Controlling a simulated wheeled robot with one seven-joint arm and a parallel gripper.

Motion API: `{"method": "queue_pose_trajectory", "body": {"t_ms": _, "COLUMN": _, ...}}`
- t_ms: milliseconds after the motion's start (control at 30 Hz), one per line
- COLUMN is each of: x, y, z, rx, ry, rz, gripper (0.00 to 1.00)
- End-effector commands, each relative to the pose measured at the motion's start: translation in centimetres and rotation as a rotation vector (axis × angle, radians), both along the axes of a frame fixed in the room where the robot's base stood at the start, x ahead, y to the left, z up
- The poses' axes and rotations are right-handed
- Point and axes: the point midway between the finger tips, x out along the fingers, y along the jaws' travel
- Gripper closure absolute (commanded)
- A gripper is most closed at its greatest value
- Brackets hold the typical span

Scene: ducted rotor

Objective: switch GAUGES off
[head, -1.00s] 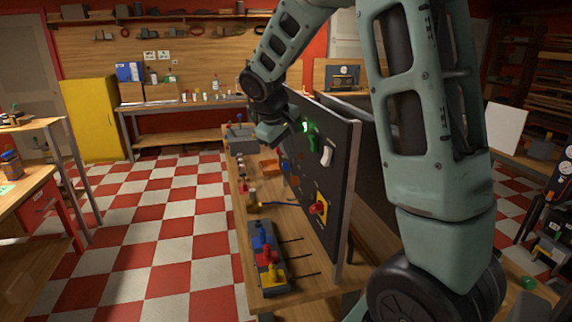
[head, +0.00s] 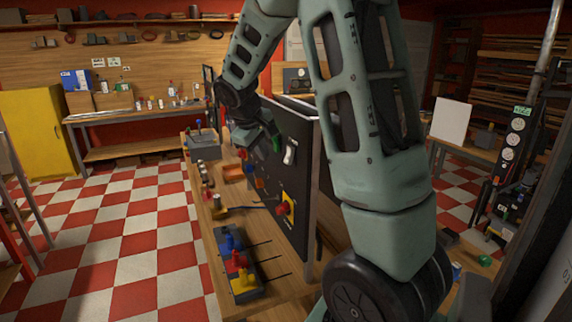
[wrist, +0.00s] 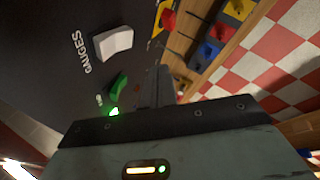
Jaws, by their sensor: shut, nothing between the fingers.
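The GAUGES switch is a white rocker (wrist: 113,41) beside its printed label on the dark upright panel (wrist: 45,40). In the head view the white rocker (head: 290,152) shows near the top of the panel (head: 297,190). A green switch (wrist: 118,87) sits below the rocker in the wrist view, with a lit green lamp (wrist: 114,111) by it. My gripper (wrist: 157,88) is shut and empty, close to the green switch and apart from the white rocker. In the head view my wrist is left of the panel's face and the fingertips are hard to make out.
A red knob on a yellow plate (head: 286,207) is lower on the panel. A box with blue, red and yellow levers (head: 238,262) stands on the bench in front. A grey box with levers (head: 203,146) stands further back. The checkered floor to the left is clear.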

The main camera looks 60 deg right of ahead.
Motion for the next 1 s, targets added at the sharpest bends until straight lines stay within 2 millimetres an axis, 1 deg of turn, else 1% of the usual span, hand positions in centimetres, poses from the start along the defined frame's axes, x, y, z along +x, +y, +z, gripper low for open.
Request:
{"method": "queue_pose_trajectory", "body": {"t_ms": 33, "x": -0.4, "y": -0.6, "z": -0.5, "rx": 0.000, "ry": 0.000, "rz": -0.004, "gripper": 1.00}}
{"method": "queue_pose_trajectory", "body": {"t_ms": 200, "x": -1.3, "y": -2.1, "z": -1.3, "rx": 0.000, "ry": 0.000, "rz": -0.002, "gripper": 1.00}}
{"method": "queue_pose_trajectory", "body": {"t_ms": 400, "x": -1.9, "y": -3.1, "z": -1.7, "rx": 0.000, "ry": 0.001, "rz": 0.000, "gripper": 1.00}}
{"method": "queue_pose_trajectory", "body": {"t_ms": 1000, "x": -2.0, "y": -3.2, "z": -1.8, "rx": 0.000, "ry": 0.000, "rz": 0.000, "gripper": 1.00}}
